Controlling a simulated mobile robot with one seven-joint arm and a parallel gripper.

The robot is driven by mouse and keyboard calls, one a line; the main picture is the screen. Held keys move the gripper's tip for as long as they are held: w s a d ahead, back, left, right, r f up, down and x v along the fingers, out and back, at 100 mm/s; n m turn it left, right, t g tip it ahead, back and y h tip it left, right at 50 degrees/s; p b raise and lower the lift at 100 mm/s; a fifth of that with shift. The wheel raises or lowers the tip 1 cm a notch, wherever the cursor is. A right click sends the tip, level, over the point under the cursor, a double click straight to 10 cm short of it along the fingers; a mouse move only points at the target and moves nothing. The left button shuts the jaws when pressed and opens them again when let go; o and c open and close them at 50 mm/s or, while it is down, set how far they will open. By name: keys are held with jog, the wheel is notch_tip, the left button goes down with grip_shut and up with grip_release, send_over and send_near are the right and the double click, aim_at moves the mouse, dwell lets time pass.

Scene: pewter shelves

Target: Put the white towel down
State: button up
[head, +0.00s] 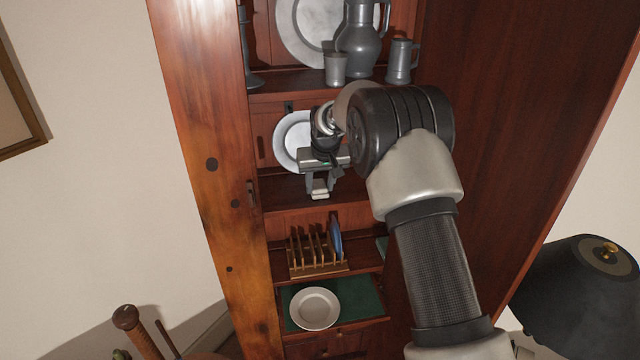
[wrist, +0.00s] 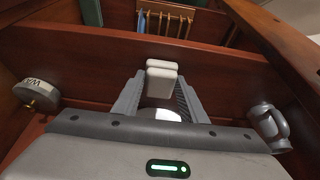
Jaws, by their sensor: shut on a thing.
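My gripper (head: 320,186) is in front of the middle shelf of the tall cabinet, pointing down. Its two fingers stand apart with a small, pale, block-like white towel (head: 320,190) between their tips. In the wrist view, my gripper (wrist: 161,82) is shut on the white towel (wrist: 161,68), which looks like a compact folded block. A bright white patch shows between the fingers nearer the palm; I cannot tell what it is. The towel is above the lower shelves, and I see no surface touching it.
Below are a wooden rack (head: 318,260) with a blue plate (head: 336,238) and a pale plate (head: 315,308) on a green mat (head: 365,299). A plate (head: 288,140) stands behind my gripper. Pewter vessels (head: 360,45) fill the upper shelf. A round lettered object (wrist: 37,92) sits left.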

jog(key=shift+f, duration=0.15)
jog(key=o, duration=0.9)
jog(key=shift+o, duration=0.2)
